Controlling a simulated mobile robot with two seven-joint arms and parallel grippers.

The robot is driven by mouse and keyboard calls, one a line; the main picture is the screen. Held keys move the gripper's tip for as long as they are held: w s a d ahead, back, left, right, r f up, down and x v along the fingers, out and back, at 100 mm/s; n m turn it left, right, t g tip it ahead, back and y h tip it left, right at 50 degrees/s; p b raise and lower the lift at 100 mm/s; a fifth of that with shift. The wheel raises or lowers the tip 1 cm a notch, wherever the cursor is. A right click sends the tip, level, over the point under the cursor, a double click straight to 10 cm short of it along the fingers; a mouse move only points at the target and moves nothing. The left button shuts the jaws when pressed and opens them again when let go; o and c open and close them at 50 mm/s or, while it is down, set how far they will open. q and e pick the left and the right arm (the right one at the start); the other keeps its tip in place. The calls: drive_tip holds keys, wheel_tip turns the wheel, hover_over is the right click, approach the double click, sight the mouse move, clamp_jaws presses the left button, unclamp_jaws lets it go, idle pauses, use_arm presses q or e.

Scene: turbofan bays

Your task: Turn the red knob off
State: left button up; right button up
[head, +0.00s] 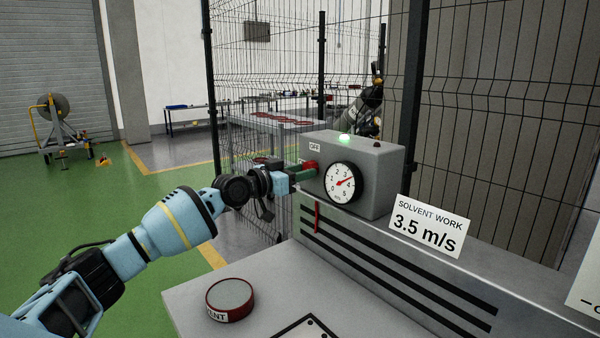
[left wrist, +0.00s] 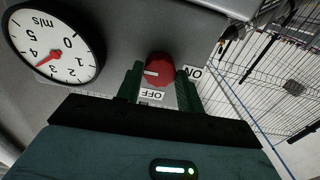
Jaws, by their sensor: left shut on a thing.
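The red knob (head: 310,165) is on the left side of a grey control box (head: 376,178). My left gripper (head: 301,171) reaches it from the left and is shut on it. In the left wrist view the knob (left wrist: 160,69) sits between the two green fingers, with its white mark toward the picture's left. An OFF label (left wrist: 151,95) and an ON label (left wrist: 195,72) are beside the knob. The round gauge (head: 341,183) has its red needle between 3 and 4. A green lamp (head: 344,138) on the box is lit. My right gripper is not in view.
A sign (head: 428,226) reads "SOLVENT WORK 3.5 m/s". A red-rimmed round container (head: 230,300) stands on the grey bench (head: 193,296). A slotted metal panel lies below the box. Wire mesh fencing (head: 470,130) stands behind. Green floor is open at left.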

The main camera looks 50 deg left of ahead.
use_arm(q)
drive_tip(key=n+p, duration=0.1)
drive_tip(key=n, duration=0.1)
drive_tip(key=n+p, duration=0.1)
drive_tip(key=n, duration=0.1)
drive_tip(key=n+p, duration=0.2)
drive_tip(key=shift+r+n, duration=0.25)
drive_tip(key=shift+n, duration=0.55)
drive_tip(key=n+p, duration=0.2)
drive_tip(key=n, duration=0.1)
drive_tip(key=shift+r+n, duration=0.1)
drive_tip(key=shift+n, duration=0.2)
drive_tip(key=n+p, duration=0.2)
drive_tip(key=n, duration=0.1)
drive_tip(key=shift+d+n, duration=0.1)
drive_tip(key=shift+n, duration=0.2)
drive_tip(key=shift+f+n+p, duration=0.2)
drive_tip(key=shift+n+p, duration=0.85)
drive_tip(key=shift+n, duration=0.55)
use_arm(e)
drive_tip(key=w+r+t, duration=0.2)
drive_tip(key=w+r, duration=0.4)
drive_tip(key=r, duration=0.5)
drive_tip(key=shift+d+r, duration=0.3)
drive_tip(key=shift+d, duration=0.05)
use_arm(q)
drive_tip(key=o, duration=1)
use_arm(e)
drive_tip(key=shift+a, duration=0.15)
